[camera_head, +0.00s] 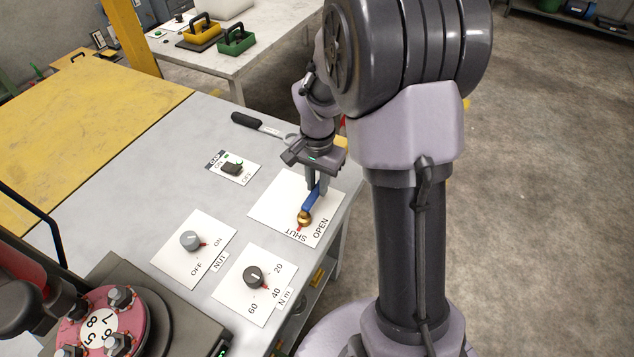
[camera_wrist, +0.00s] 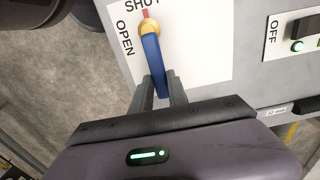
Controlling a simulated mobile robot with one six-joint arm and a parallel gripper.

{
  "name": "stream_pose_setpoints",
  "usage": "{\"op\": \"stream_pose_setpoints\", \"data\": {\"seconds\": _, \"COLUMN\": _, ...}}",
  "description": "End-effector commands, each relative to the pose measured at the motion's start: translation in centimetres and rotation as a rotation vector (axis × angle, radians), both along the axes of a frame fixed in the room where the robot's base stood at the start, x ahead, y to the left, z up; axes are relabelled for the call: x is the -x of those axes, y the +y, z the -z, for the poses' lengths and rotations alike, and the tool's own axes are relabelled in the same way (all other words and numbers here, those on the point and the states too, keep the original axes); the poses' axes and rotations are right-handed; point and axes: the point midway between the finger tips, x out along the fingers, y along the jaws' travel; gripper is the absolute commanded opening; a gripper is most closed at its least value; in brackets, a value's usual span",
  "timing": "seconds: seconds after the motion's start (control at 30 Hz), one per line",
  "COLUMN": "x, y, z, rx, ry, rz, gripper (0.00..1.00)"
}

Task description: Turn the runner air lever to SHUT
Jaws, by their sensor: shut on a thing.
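The runner air lever has a blue handle (camera_head: 311,199) on a round brass hub (camera_head: 304,218), on a white plate (camera_head: 272,207) marked SHUT and OPEN. In the wrist view the blue handle (camera_wrist: 153,58) runs from the hub (camera_wrist: 149,27) down between my fingers. A red pointer (camera_wrist: 145,13) on the far side of the hub points at the SHUT lettering. My gripper (camera_head: 313,181) comes from above and is shut on the free end of the handle. The fingers (camera_wrist: 162,92) hide part of that end.
A clamp switch plate (camera_head: 232,168), a NUT knob plate (camera_head: 195,248) and an N m dial plate (camera_head: 254,284) sit nearby on the grey table. A black-handled tool (camera_head: 250,123) lies behind. A red flanged part (camera_head: 100,325) stands front left.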

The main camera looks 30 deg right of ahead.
Motion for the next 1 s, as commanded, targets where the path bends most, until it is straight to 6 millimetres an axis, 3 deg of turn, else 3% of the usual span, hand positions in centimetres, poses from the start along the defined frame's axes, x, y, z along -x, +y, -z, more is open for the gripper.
{"op": "stream_pose_setpoints", "data": {"seconds": 0.07, "x": 0.0, "y": 0.0, "z": 0.0, "rx": -0.001, "ry": 0.001, "rz": 0.003, "gripper": 0.0}}
{"op": "stream_pose_setpoints", "data": {"seconds": 0.1, "x": 0.0, "y": 0.0, "z": 0.0, "rx": -0.001, "ry": 0.001, "rz": 0.003, "gripper": 0.24}}
{"op": "stream_pose_setpoints", "data": {"seconds": 0.2, "x": 0.0, "y": 0.0, "z": 0.0, "rx": -0.001, "ry": 0.001, "rz": 0.003, "gripper": 0.42}}
{"op": "stream_pose_setpoints", "data": {"seconds": 0.57, "x": 0.0, "y": 0.0, "z": -0.8, "rx": -0.001, "ry": -0.001, "rz": 0.001, "gripper": 0.42}}
{"op": "stream_pose_setpoints", "data": {"seconds": 0.67, "x": -0.1, "y": 0.0, "z": -3.3, "rx": 0.0, "ry": -0.003, "rz": 0.002, "gripper": 0.42}}
{"op": "stream_pose_setpoints", "data": {"seconds": 0.8, "x": -0.1, "y": 0.0, "z": -8.3, "rx": 0.001, "ry": -0.004, "rz": 0.001, "gripper": 0.42}}
{"op": "stream_pose_setpoints", "data": {"seconds": 1.0, "x": -0.1, "y": 0.0, "z": -14.4, "rx": 0.0, "ry": -0.002, "rz": 0.002, "gripper": 0.42}}
